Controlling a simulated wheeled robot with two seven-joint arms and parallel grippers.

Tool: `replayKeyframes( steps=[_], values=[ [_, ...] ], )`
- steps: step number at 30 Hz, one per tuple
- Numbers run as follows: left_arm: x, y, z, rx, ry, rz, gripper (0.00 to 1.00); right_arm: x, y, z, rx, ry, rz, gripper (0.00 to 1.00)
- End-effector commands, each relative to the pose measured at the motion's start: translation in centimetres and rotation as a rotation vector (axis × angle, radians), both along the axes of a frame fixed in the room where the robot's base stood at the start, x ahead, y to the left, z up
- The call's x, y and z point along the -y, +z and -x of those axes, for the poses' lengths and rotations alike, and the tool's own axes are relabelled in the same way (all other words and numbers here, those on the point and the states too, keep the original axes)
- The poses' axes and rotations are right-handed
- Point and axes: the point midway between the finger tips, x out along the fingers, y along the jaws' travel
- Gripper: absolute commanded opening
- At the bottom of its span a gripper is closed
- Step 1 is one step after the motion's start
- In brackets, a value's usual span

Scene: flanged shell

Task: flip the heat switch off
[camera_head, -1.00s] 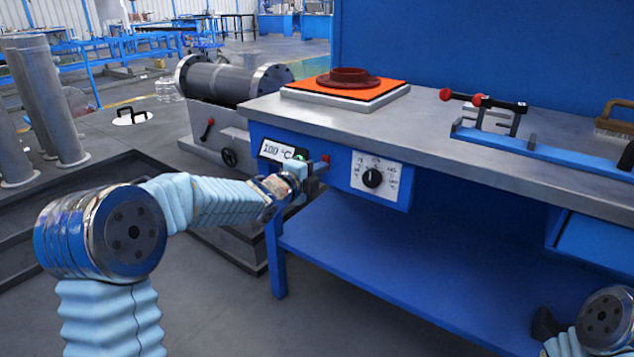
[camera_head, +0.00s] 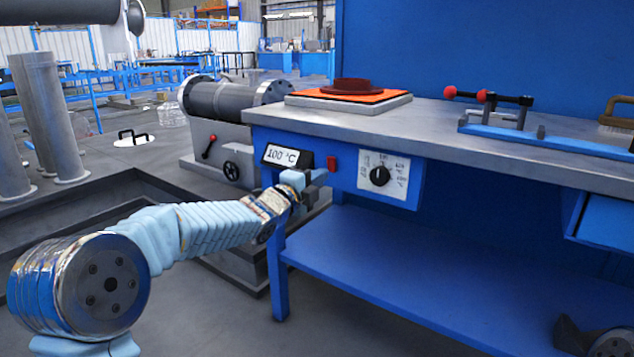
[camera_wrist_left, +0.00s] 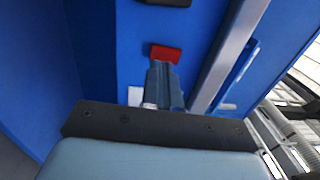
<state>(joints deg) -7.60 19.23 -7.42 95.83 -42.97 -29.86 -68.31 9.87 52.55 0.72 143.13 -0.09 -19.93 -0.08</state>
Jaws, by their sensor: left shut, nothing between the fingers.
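The heat switch (camera_head: 332,163) is a small red rocker on the blue front panel under the bench top, between the temperature display (camera_head: 287,156) and the dial (camera_head: 380,176). The display reads 100 °C, and no green light shows beside it. My left gripper (camera_head: 318,175) is shut and empty, just below and to the left of the switch in the head view. In the left wrist view the closed fingers (camera_wrist_left: 165,72) point at the red switch (camera_wrist_left: 165,54) and overlap its lower edge; contact cannot be told.
A dark red flanged part (camera_head: 358,86) sits on an orange pad (camera_head: 345,96) on the bench top (camera_head: 430,125). A blue fixture with red-knobbed levers (camera_head: 500,103) and a brush (camera_head: 617,112) stand to the right. A lower blue shelf (camera_head: 420,270) lies below the panel.

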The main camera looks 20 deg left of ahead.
Motion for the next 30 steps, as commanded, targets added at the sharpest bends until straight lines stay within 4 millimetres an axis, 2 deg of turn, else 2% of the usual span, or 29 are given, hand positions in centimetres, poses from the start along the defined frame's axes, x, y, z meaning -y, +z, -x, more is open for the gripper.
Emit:
replayKeyframes(
  steps=[1, 18, 22, 30],
  values=[
    [0.0, -0.4, 0.1, 0.001, -0.001, 0.0, 0.0, 0.0, -0.7, 0.0, 0.001, 0.0, 0.0, 0.61],
    [-3.2, -1.1, 8.5, 0.0, 0.001, -0.001, 0.0, 0.0, -1.0, -0.1, 0.002, -0.002, 0.0, 0.61],
    [-3.5, -1.2, 9.3, 0.0, 0.001, -0.001, 0.0, 0.0, -1.0, -0.1, 0.002, -0.002, 0.0, 0.61],
    [-3.5, -1.3, 9.5, -0.001, 0.0, -0.001, 0.0, 0.0, -1.0, -0.1, 0.002, -0.002, 0.0, 0.61]
  ],
)
